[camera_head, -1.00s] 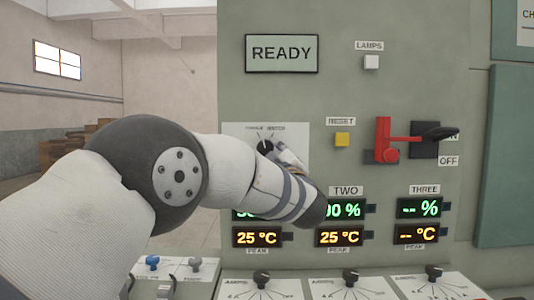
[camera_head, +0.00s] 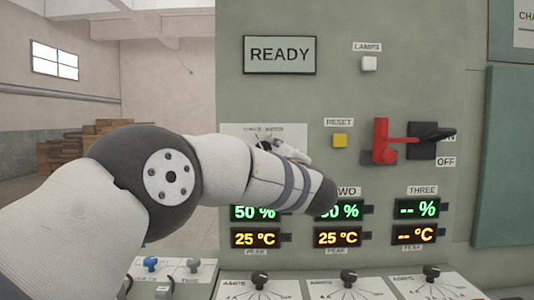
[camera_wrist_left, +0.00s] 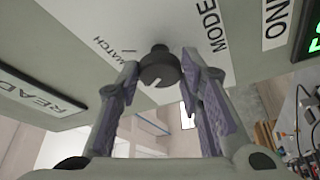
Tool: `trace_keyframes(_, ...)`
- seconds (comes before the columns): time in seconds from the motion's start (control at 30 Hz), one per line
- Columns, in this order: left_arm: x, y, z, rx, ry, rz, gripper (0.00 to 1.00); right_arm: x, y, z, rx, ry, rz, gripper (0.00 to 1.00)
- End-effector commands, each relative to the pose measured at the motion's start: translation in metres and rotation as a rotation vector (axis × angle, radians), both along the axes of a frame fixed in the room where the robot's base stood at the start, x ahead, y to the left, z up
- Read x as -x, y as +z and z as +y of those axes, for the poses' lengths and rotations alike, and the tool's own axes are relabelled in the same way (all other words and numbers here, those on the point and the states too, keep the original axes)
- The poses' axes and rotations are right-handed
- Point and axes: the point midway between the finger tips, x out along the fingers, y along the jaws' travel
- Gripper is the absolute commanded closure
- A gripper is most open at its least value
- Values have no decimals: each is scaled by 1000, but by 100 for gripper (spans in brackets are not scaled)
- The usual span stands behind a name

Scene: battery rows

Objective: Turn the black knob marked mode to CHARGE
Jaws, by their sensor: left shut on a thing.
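The black mode knob (camera_wrist_left: 160,68) sits on a white plate marked MODE and MATCH in the left wrist view. A pale pointer line shows on its face. My left gripper (camera_wrist_left: 161,74) is shut on the knob, with one finger on each side of it. In the head view my left arm crosses in front of the panel, and the gripper's end is at the knob's white plate (camera_head: 292,131). The knob is mostly hidden there, and its exact setting is unclear. My right gripper is out of view.
A READY sign (camera_head: 280,54) is above the plate. A yellow reset button (camera_head: 340,140) and a red lever-like part (camera_head: 382,142) beside a black handle (camera_head: 433,134) are to the right. Lit displays and a row of black knobs (camera_head: 348,277) lie below.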

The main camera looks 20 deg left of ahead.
Motion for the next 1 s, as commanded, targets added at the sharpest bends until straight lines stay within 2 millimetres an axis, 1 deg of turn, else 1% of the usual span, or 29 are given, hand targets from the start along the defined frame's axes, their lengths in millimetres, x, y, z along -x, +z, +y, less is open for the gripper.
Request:
trace_keyframes(0.1, 0, -1, 0, 1, -1, 2, 94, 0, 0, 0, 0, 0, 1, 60)
trace_keyframes(0.13, 0, -1, 0, 1, -1, 2, 62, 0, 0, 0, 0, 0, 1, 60)
trace_keyframes(0.17, 0, -1, 0, 1, -1, 2, 55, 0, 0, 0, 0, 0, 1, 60)
trace_keyframes(0.2, 0, -1, 0, 0, -1, 2, 46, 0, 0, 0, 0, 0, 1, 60)
trace_keyframes(0.47, 0, 0, 0, -1, -1, 1, 45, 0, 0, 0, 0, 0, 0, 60)
trace_keyframes(0.57, 4, -1, -4, -1, -2, 2, 45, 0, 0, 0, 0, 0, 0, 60)
trace_keyframes(0.67, 19, -4, -16, -3, -5, 3, 45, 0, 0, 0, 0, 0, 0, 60)
trace_keyframes(0.8, 51, -12, -38, -3, -4, 2, 45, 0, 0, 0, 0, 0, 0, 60)
trace_keyframes(0.9, 71, -17, -53, -3, -4, 2, 45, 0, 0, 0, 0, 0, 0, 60)
trace_keyframes(1.0, 85, -20, -63, -1, -2, 1, 45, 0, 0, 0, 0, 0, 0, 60)
